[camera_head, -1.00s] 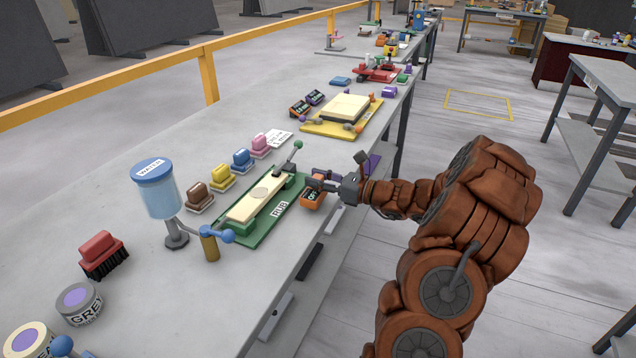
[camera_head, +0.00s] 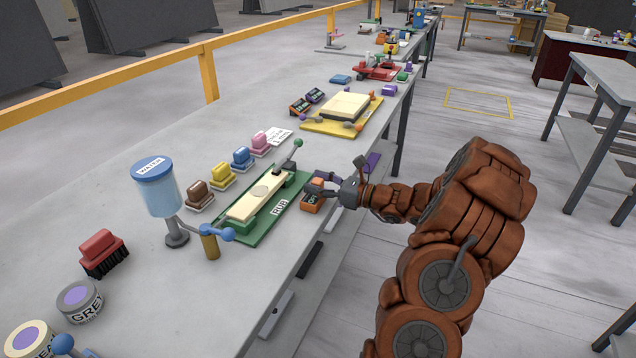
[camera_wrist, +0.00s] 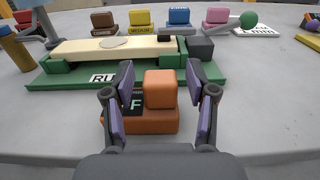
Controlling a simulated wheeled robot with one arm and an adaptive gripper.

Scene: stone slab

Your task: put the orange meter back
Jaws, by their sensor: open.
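The orange meter (camera_head: 309,202) sits on the grey bench, just to the right of the green RUB base (camera_head: 248,238). In the wrist view the meter (camera_wrist: 160,90) shows a raised orange block, a low orange base and a dark display with a letter F. My gripper (camera_head: 322,183) is open at the meter. In the wrist view my gripper (camera_wrist: 160,95) has one finger on each side of the raised block, with gaps between. The left finger hides part of the meter's display and base.
A cream bar lies on the green base, with a green-knobbed lever (camera_head: 297,144) at its far end. Coloured blocks (camera_head: 241,158) line up behind. A blue water dispenser (camera_head: 158,190) stands left.

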